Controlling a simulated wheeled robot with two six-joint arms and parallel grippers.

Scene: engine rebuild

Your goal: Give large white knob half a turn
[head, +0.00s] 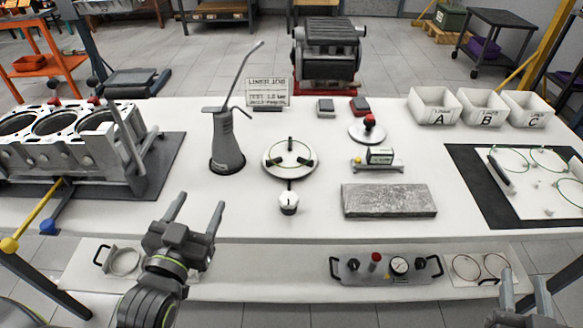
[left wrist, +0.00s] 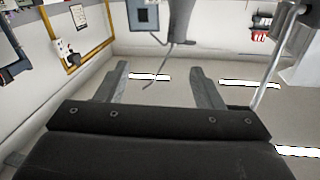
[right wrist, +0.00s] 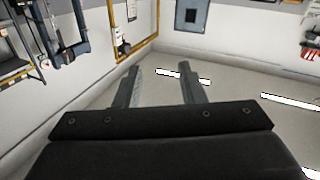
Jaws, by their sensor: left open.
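The large white knob (head: 288,202) stands near the front middle of the white bench, just in front of a round fixture (head: 290,158) with dark jaws. My left gripper (head: 198,210) is open and empty, to the left of the knob and clearly apart from it. Its spread fingers (left wrist: 158,85) also show in the left wrist view, with nothing between them. My right gripper (head: 524,290) is open and empty at the lower right, below the bench's front edge. Its fingers (right wrist: 163,88) are apart in the right wrist view. Neither wrist view shows the knob.
A grey oil can (head: 227,145) stands left of the fixture. A grey stone block (head: 389,200) lies to the right of the knob. An engine block (head: 65,145) sits at the left. White bins (head: 435,107) stand at the back right.

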